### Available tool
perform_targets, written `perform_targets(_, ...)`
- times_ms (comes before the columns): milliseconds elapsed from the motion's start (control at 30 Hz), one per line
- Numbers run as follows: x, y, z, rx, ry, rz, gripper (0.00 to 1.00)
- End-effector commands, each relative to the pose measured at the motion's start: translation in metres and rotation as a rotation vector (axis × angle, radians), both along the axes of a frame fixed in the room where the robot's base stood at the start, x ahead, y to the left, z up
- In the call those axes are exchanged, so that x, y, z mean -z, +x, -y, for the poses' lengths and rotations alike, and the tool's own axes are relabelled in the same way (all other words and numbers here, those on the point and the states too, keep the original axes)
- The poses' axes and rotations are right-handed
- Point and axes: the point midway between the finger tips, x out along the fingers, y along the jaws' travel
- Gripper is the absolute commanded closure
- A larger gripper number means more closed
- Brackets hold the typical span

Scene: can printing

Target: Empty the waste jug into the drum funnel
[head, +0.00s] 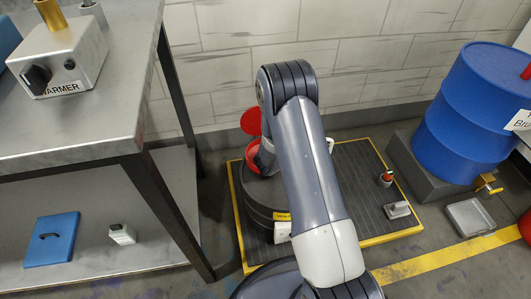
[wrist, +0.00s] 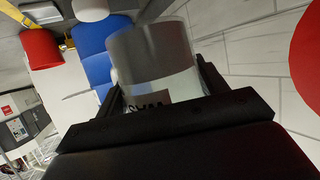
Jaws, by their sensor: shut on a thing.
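In the wrist view my gripper (wrist: 158,78) is shut on the waste jug (wrist: 150,45), a pale grey vessel with a white label whose dark letters look upside down. In the head view my arm hides the gripper and most of the jug; a white curved piece (head: 331,145), perhaps its handle, shows right of the arm. The red funnel (head: 255,158) sits on the dark drum (head: 257,190), left of and partly behind my arm. Its red lid (head: 251,121) stands open, and a red disc (wrist: 308,50) shows at the wrist view's right edge. I cannot see any pouring.
The drum stands on a yellow-edged dark platform (head: 375,190) with small items at its right. A blue drum (head: 478,110) with a tap stands further right, above a grey tray (head: 470,216). A metal table (head: 75,120) with a warmer (head: 60,58) is at left. A brick wall is behind.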

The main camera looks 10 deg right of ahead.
Motion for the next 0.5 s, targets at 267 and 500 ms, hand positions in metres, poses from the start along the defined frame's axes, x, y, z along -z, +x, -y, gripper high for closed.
perform_targets(267, 0.0051, 0.0021, -0.0045, -0.001, -0.085, -0.04, 0.62)
perform_targets(500, 0.0019, 0.005, -0.0101, -0.001, -0.194, -0.089, 0.62)
